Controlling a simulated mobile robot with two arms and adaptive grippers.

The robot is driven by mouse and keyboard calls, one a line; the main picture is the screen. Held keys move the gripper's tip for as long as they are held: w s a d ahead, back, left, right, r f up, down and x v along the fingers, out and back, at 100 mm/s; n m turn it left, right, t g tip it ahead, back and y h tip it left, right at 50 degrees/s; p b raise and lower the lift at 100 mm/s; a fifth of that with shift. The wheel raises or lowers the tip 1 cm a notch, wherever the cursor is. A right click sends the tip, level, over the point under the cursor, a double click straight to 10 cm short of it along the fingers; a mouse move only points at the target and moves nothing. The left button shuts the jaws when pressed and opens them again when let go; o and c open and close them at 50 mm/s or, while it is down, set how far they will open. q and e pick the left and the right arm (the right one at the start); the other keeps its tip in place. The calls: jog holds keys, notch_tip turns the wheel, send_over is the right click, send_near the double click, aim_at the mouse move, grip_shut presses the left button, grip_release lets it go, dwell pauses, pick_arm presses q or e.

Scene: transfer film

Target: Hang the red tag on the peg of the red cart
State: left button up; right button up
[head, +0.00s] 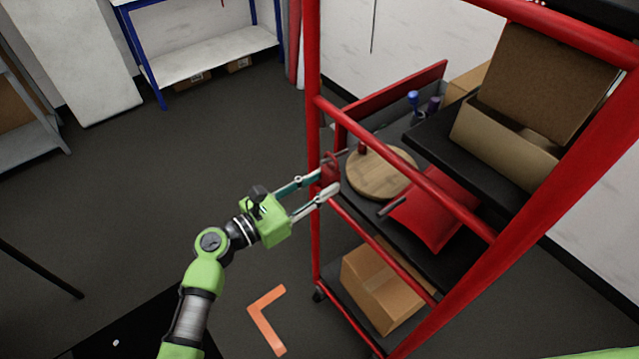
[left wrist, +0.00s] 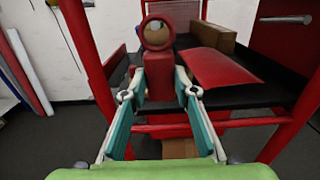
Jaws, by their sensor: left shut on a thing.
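The red cart (head: 313,75) stands at the right with red posts and rails and dark shelves. My left gripper (head: 330,180) is at the cart's near left post, shut on the red tag (head: 331,165). In the left wrist view the red tag (left wrist: 158,82) is upright between the fingertips (left wrist: 160,92), its round ring at the top. Through the ring I see a pale tan patch. I cannot make out the cart's peg for certain; the tag and gripper may hide it. My right gripper is not in view.
The middle shelf holds a round wooden board (head: 378,175), a red cushion-like thing (head: 437,212) and a short dark rod (head: 392,206). A cardboard box (head: 383,285) is on the shelf below. An orange floor mark (head: 263,318) lies left of the cart, where the floor is clear.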

pick_arm(q)
jog(key=shift+f, duration=0.1)
jog(key=o, duration=1.3)
